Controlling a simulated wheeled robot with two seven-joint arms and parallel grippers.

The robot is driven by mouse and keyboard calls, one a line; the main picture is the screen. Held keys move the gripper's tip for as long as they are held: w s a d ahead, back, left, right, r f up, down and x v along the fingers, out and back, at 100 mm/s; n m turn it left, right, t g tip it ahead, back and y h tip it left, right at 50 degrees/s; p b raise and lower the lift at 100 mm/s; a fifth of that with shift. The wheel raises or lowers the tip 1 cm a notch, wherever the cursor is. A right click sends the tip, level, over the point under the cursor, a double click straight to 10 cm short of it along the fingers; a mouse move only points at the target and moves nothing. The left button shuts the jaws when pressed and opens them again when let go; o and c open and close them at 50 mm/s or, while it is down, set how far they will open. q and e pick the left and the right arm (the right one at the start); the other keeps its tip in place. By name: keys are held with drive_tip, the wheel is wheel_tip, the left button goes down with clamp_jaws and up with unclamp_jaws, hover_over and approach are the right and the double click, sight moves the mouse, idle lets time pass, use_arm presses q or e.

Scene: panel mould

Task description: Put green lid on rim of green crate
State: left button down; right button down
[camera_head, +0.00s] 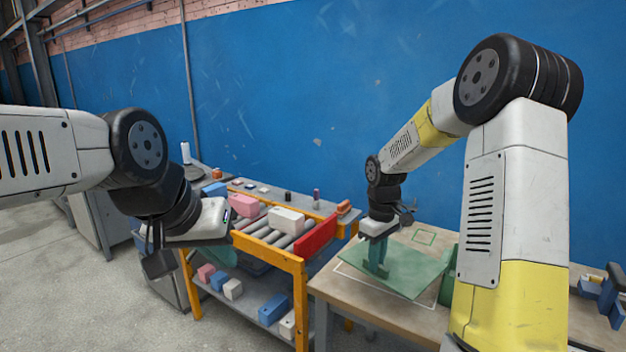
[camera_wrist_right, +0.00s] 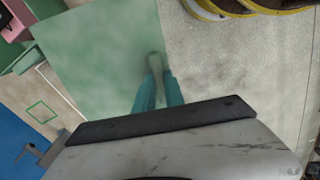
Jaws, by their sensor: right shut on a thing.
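The green lid (camera_head: 412,270) is a flat, square plate over the wooden table at the right; it also shows in the wrist view (camera_wrist_right: 95,60). A darker green wall (camera_head: 446,286), apparently the green crate, shows beside the lid, partly hidden by my right arm. I cannot tell whether the lid touches anything below. My left gripper (camera_head: 156,252) hangs empty at the left, its jaw opening unclear.
The wooden table (camera_head: 345,292) bears a white outline and a green outline (camera_head: 424,237). An orange-framed roller rack (camera_head: 270,252) with pink and white blocks and a red panel (camera_head: 317,237) stands left of it. A blue clamp-like thing (camera_head: 606,292) is at far right.

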drive_tip(key=s+f+m, duration=0.4)
drive_tip(key=f+m, duration=0.4)
drive_tip(key=f, duration=0.1)
drive_tip(key=shift+a+f, duration=0.25)
drive_tip(key=shift+a, duration=0.15)
drive_tip(key=shift+r, duration=0.1)
